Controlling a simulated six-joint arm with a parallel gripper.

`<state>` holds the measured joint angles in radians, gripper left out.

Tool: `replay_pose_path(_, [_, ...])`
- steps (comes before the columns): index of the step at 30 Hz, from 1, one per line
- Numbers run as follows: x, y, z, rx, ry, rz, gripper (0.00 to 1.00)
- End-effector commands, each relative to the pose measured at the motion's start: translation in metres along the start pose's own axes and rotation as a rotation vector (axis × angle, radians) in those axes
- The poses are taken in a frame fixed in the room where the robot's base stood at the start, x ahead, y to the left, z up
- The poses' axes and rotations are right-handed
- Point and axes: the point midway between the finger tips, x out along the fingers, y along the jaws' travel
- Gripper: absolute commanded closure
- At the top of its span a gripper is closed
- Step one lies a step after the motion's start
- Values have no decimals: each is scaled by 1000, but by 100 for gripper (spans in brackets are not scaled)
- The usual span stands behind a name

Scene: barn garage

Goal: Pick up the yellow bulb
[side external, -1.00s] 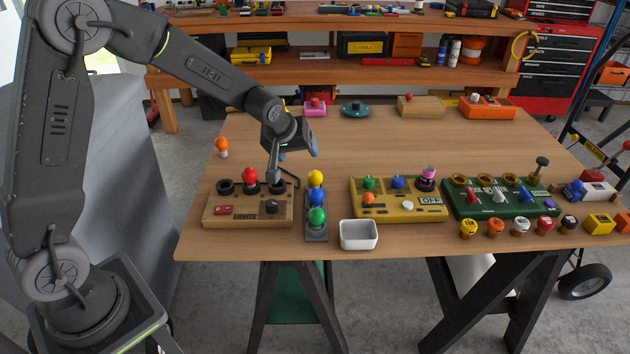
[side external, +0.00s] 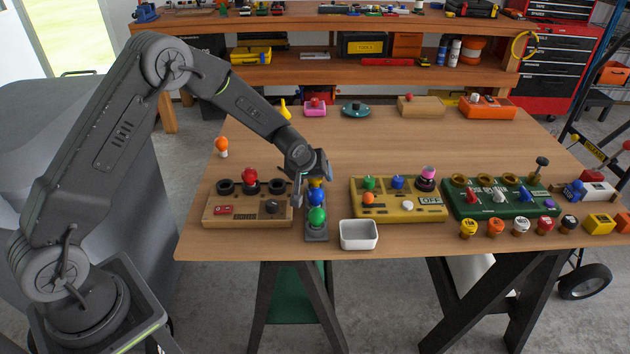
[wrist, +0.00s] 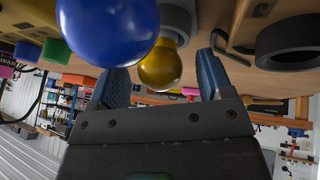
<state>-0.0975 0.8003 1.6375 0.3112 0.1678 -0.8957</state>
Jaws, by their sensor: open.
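The yellow bulb (side external: 316,182) stands at the far end of a dark grey rack (side external: 316,236), mostly hidden behind my gripper in the side view. In the wrist view the yellow bulb (wrist: 160,68) shows between my two spread fingers, with space on both sides. My gripper (wrist: 165,80) is open and holds nothing. It is low at the far end of the rack in the side view (side external: 312,188). The blue bulb (side external: 316,197) stands in the rack's middle and looms large and close in the wrist view (wrist: 108,30).
A wooden box (side external: 246,212) with dark sockets and a red bulb (side external: 249,175) stands close left of the rack. A white bin (side external: 359,235) and a yellow panel (side external: 402,212) are to the right. The table's back middle (side external: 370,140) is mostly clear.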

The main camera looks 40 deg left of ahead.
Motion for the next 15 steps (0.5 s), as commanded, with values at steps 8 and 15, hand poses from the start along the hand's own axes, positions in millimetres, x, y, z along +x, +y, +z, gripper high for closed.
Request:
replay_pose_path(8, [2, 0, 0, 0, 1, 0, 30])
replay_pose_path(15, [1, 0, 0, 0, 1, 0, 53])
